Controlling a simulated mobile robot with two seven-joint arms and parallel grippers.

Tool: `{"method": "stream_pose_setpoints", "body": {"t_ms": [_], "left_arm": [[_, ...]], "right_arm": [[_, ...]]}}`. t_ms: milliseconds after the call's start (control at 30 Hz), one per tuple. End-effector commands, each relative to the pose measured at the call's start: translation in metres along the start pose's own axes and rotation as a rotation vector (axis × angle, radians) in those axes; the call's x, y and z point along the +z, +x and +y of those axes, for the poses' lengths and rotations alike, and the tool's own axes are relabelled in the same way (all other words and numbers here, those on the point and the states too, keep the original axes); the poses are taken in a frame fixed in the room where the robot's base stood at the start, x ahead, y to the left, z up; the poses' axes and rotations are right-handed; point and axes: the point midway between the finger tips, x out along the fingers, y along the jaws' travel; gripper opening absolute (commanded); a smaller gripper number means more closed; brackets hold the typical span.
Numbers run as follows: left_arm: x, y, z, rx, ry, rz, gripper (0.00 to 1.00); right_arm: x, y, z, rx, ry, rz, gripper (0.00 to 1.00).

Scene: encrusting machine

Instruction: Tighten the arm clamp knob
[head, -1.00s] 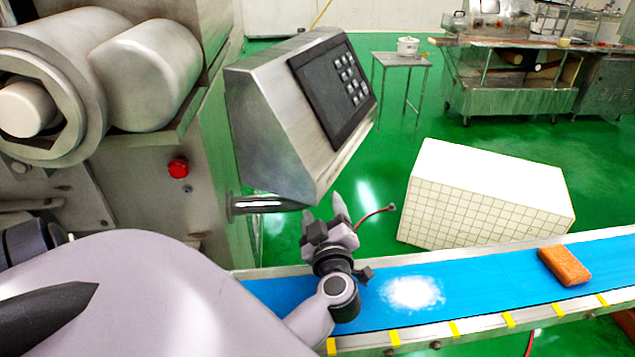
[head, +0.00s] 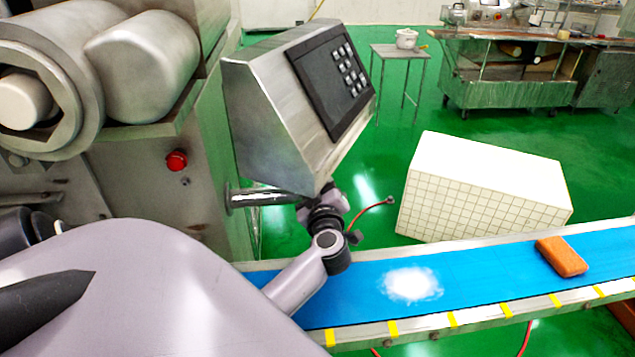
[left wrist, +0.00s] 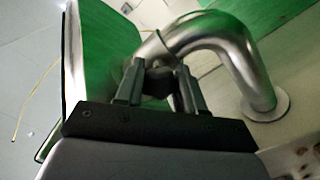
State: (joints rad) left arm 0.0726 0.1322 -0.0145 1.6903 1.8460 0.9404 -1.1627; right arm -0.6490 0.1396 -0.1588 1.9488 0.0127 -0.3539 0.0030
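The control panel box (head: 275,110) is a slanted metal housing carried by a bent steel support arm (head: 262,198). In the left wrist view this support arm (left wrist: 228,60) curves down to a round flange at right. A small dark knob (left wrist: 158,84) shows beside the tube's near end, under the box. My left gripper (left wrist: 160,72) is open, with one finger on each side of the knob; I cannot tell whether they touch it. In the head view its fingertips are hidden behind the box's lower corner. My right gripper is not in view.
A blue conveyor belt (head: 465,272) with white powder (head: 412,284) and an orange-brown block (head: 562,256) runs below my left wrist. A machine body with a red button (head: 176,160) stands at left. A white tiled box (head: 485,190) lies beyond the belt.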

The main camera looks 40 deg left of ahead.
Motion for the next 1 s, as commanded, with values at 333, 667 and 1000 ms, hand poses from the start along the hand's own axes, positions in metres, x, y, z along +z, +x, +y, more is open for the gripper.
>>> {"method": "stream_pose_setpoints", "body": {"t_ms": [333, 667, 1000], "left_arm": [[-0.003, 0.0, 0.003, -0.002, 0.036, -0.001, 0.08], [-0.004, -0.001, 0.002, -0.004, 0.233, -0.003, 0.08], [0.001, -0.001, -0.001, 0.0, 0.376, -0.001, 0.08]], "right_arm": [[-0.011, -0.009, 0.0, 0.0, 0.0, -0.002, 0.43], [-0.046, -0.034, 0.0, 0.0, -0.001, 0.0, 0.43], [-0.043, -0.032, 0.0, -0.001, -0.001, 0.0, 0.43]]}}
